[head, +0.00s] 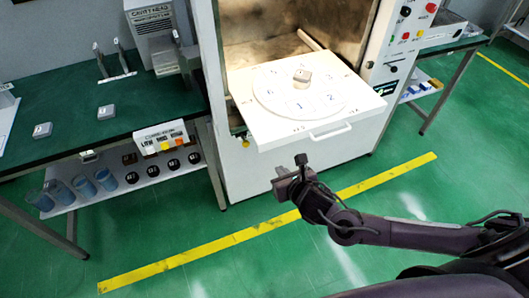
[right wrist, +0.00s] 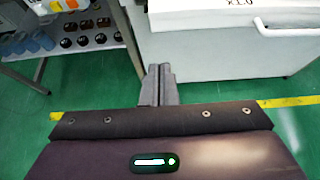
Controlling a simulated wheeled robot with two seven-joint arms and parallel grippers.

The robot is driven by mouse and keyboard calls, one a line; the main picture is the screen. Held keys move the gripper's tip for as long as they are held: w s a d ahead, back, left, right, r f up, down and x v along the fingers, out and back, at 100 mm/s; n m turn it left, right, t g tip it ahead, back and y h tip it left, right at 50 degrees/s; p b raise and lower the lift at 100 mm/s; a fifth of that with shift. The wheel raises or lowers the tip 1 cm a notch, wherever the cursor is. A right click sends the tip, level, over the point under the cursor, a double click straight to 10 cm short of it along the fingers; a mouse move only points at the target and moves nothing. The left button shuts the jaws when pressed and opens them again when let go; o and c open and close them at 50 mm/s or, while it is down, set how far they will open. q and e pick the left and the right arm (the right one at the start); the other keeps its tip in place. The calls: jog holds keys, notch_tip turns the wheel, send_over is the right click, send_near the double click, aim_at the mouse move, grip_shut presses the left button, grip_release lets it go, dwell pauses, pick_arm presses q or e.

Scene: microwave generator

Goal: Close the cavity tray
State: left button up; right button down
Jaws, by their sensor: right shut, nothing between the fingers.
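The cavity tray (head: 275,125) is a white pulled-out tray in the head view. It sticks out of the open front of the microwave cabinet and has a handle (head: 331,131) on its front edge. A round numbered plate (head: 270,98) lies on it with a small grey block (head: 302,78) on top. The handle also shows at the top right of the right wrist view (right wrist: 285,33). My right gripper (head: 286,181) is shut and empty, in front of and below the tray, apart from it. In the right wrist view its fingers (right wrist: 158,85) are together. My left gripper is not in view.
A green-topped bench (head: 60,110) with small grey blocks stands on the left. Its lower shelf (head: 150,176) holds blue cylinders and black round pieces. Another bench (head: 440,50) stands at the right. The green floor around my right arm is clear, crossed by a yellow line (head: 390,176).

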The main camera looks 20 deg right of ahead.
jog(key=p, duration=0.1)
send_near(263, 149)
notch_tip(263, 149, down, 3)
jog(key=w, duration=0.2)
jog(key=w+p, duration=0.1)
jog(key=w, duration=0.1)
jog(key=shift+a+r, duration=0.1)
jog(key=shift+a, duration=0.1)
jog(key=shift+w, duration=0.75)
jog(key=shift+w, duration=0.1)
